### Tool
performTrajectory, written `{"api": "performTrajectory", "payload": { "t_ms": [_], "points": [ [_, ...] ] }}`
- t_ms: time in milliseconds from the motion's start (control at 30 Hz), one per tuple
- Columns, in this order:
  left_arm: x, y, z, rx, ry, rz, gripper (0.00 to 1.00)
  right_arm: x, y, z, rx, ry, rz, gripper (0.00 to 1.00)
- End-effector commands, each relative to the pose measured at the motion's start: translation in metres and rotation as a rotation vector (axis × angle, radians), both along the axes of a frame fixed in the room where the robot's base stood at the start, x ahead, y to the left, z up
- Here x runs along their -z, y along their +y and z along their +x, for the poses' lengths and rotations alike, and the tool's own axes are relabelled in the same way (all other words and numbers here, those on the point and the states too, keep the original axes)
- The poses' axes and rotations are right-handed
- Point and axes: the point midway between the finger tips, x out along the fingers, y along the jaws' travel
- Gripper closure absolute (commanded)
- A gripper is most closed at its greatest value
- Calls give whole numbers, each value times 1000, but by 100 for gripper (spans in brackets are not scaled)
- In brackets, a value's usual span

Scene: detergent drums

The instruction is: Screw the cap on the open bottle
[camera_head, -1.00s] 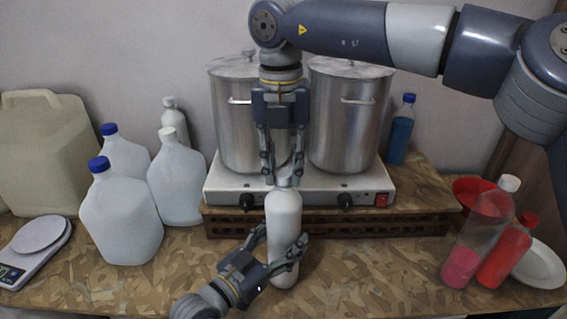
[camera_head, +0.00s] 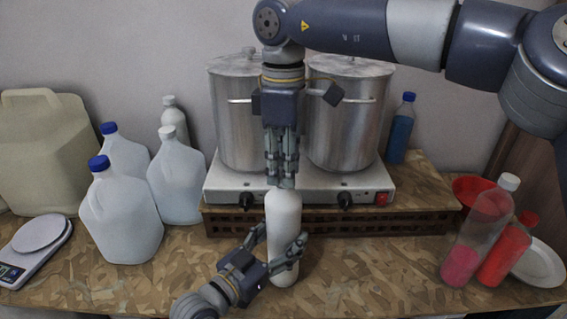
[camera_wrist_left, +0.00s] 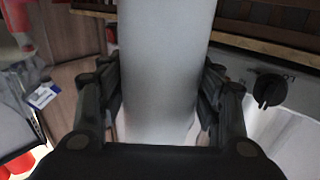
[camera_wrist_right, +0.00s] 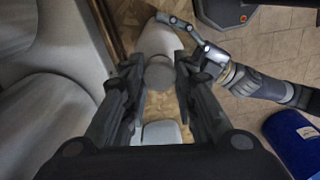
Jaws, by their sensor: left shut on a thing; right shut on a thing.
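A white bottle (camera_head: 284,222) stands upright on the worktop in front of the stove; its body fills the left wrist view (camera_wrist_left: 165,50). My left gripper (camera_head: 283,240) is shut around the bottle's lower body. My right gripper (camera_head: 281,182) points straight down over the bottle's top. In the right wrist view its fingers close on a round grey cap (camera_wrist_right: 159,73) at the bottle's mouth, with the white body (camera_wrist_right: 155,40) beyond. In the head view the fingers hide the cap and neck, so how far the cap is seated cannot be told.
Two steel pots (camera_head: 347,120) stand on a white stove (camera_head: 300,192) behind the bottle. White jugs with blue caps (camera_head: 120,215) and a scale (camera_head: 35,240) are at left. Bottles with red liquid (camera_head: 480,235) and a plate (camera_head: 540,265) are at right. The front worktop is mostly clear.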

Motion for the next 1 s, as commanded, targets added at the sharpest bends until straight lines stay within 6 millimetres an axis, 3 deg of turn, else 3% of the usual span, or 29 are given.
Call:
{"api": "performTrajectory", "payload": {
  "t_ms": [133, 400, 867, 900, 933, 967, 1000],
  "points": [
    [0, 0, 0, -1, -1, 1, 100, 0, 2, -3, 251, 1, -11, 80],
    [0, 0, 1, -1, 1, 1, 100, 3, 2, -4, 454, 7, -14, 79],
    [0, 1, 1, -2, 1, -1, 100, 1, 0, -1, 515, 3, -2, 80],
    [0, 1, 1, -2, 1, -1, 100, 1, 0, -1, 515, 2, -2, 67],
    [0, 1, 1, -2, 1, -1, 100, 1, 0, -1, 515, 2, -2, 60],
    [0, 1, 1, -2, 1, -1, 100, 1, 0, 0, 515, 2, -1, 53],
    [0, 1, 1, -2, 0, 0, 100, 1, 0, 0, 515, 2, -1, 53]
  ]
}}
